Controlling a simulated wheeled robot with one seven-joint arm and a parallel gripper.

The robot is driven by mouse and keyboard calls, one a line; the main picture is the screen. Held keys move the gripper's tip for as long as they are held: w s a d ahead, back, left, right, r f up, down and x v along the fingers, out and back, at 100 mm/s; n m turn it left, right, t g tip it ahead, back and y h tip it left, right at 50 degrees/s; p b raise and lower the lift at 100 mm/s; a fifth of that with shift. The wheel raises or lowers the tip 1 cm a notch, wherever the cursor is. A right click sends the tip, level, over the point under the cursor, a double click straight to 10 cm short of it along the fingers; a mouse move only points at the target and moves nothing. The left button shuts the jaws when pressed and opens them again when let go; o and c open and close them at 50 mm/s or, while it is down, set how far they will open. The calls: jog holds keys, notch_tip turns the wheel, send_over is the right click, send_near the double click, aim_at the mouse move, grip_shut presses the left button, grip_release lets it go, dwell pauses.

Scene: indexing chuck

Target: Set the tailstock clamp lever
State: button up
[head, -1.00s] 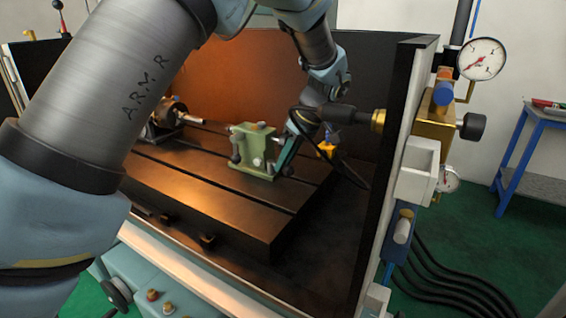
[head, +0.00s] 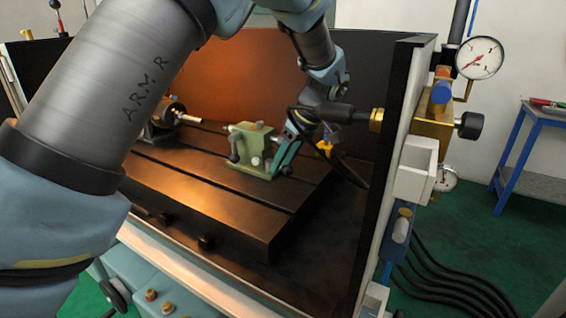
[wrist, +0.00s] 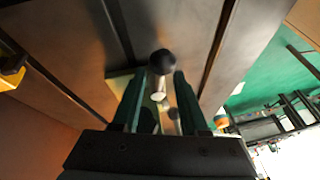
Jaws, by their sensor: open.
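The green tailstock (head: 250,151) stands on the dark slotted table, right of its middle. In the wrist view a lever with a black ball knob (wrist: 162,62) and a pale rod (wrist: 158,96) lies between the two green fingers of my gripper (wrist: 159,76). The jaws are open, one finger on each side of the knob, with small gaps showing. In the head view my gripper (head: 275,168) reaches down at the tailstock's right side, and the fingers hide part of that side. The lever's base is not clear.
The dark table (head: 215,195) has long slots. The chuck (head: 165,120) is at its far left. A yellow part (head: 325,146) is just right of my gripper. Dark enclosure walls close the back and right; a gauge (head: 479,58) is outside the right wall.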

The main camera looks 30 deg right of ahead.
jog(key=b+v, duration=0.1)
jog(key=v, duration=0.9)
jog(key=shift+r, duration=0.4)
jog(key=shift+s, duration=0.1)
